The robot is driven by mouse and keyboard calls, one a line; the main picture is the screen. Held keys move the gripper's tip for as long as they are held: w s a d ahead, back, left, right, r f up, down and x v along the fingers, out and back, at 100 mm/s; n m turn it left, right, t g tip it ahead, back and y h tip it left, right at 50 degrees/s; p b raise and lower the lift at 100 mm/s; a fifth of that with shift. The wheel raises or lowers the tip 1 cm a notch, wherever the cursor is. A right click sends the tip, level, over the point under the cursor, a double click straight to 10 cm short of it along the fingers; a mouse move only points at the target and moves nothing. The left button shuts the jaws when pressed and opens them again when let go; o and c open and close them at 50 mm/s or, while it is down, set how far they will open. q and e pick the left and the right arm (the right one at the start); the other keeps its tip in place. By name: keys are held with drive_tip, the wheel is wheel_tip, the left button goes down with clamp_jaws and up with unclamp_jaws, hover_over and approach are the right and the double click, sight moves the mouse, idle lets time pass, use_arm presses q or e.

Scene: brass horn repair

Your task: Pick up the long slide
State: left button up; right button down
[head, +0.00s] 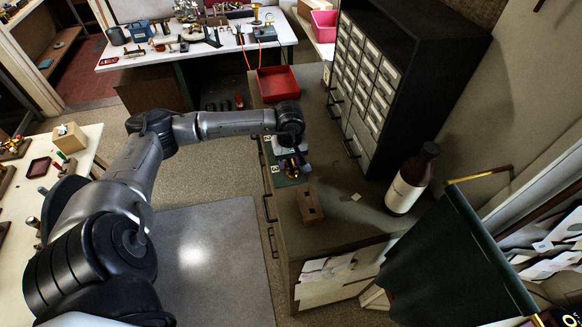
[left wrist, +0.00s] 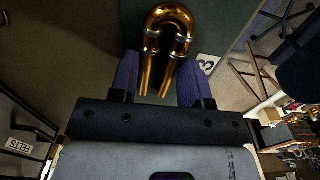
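A U-shaped brass slide (left wrist: 169,18) shows in the left wrist view, its bow at the top and its two legs running down between my fingers. In the head view brass (head: 291,166) shows just under my left gripper (head: 291,156) on the cabinet top. In the left wrist view the two purple-blue fingers of my left gripper (left wrist: 158,80) stand apart, one on each side of the legs, with narrow gaps. Whether the slide rests on the green mat (left wrist: 212,22) is unclear. My right gripper is not in view.
On the cabinet, a wooden block (head: 309,204), a brown bottle (head: 411,180), a drawer unit (head: 368,75) and a red tray (head: 279,84) surround the gripper.

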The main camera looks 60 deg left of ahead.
sight(294, 164)
use_arm(q)
drive_tip(key=c, duration=0.6)
drive_tip(key=shift+o, duration=0.2)
drive_tip(key=shift+r, duration=0.5)
drive_tip(key=r, duration=0.1)
drive_tip(key=r+b, duration=0.1)
drive_tip(key=d+r+b, duration=0.1)
drive_tip(key=shift+w+r, duration=0.3)
drive_tip(key=shift+w, duration=0.1)
drive_tip(key=w+d+r+b, duration=0.1)
drive_tip(key=w+d+r, duration=0.4)
drive_tip(key=d, duration=0.4)
drive_tip(key=shift+r+b, duration=0.3)
drive_tip(key=shift+r, duration=0.4)
drive_tip(key=shift+d, duration=0.15)
